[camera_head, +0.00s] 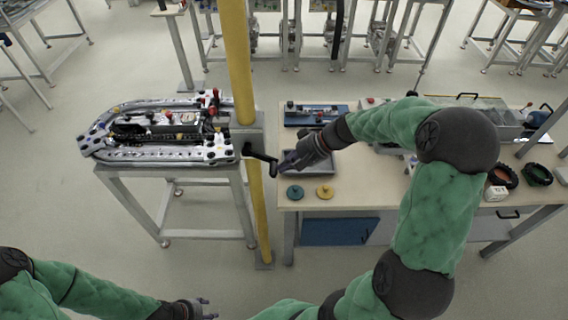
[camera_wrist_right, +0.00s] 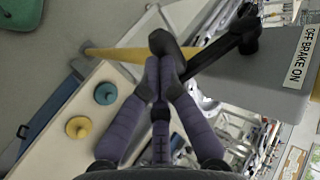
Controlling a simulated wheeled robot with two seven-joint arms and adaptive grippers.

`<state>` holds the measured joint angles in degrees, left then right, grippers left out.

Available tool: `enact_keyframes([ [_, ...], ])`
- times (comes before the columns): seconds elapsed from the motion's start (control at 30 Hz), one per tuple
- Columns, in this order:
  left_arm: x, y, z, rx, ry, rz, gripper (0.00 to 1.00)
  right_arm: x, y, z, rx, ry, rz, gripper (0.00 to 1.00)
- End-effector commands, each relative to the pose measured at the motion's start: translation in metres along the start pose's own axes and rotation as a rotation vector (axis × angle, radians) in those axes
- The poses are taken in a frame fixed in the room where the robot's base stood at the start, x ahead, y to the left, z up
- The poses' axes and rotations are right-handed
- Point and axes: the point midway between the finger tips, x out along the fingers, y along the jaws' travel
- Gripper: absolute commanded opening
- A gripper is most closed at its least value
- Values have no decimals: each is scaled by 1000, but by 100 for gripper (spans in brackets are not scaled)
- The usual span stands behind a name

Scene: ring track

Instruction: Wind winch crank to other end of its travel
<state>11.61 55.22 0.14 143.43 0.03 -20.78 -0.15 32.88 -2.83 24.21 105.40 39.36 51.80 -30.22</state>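The winch is a grey box (camera_head: 247,133) on a yellow post, left of the workbench. Its black crank (camera_head: 262,157) points right and slightly down in the head view. In the right wrist view the crank arm (camera_wrist_right: 218,50) runs from upper right down to the handle (camera_wrist_right: 163,42). My right gripper (camera_head: 283,165) is at the handle end; in the right wrist view its fingers (camera_wrist_right: 160,68) are closed together on the handle. The grey box (camera_wrist_right: 262,78) there has a label reading OFF BRAKE ON. My left gripper (camera_head: 209,308) is empty and open at the bottom edge.
The ring track (camera_head: 150,155) lies on a metal stand left of the yellow post (camera_head: 240,60). The workbench (camera_head: 365,190) holds a grey tray (camera_head: 322,162), a teal knob (camera_head: 295,192) and a yellow knob (camera_head: 325,191). Open floor lies in front of the stand.

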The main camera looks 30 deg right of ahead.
Motion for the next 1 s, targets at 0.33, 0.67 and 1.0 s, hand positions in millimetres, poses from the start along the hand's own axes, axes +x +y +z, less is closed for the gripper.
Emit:
enact_keyframes([
  [0.33,60,-21,-2,0,0,0,48,22,16,1,2,-3,-161,0],
  [0.67,106,-38,-4,0,0,0,48,40,22,1,3,-3,-326,0],
  [1.0,151,-54,-6,0,0,0,48,61,25,1,3,-5,-516,0],
])
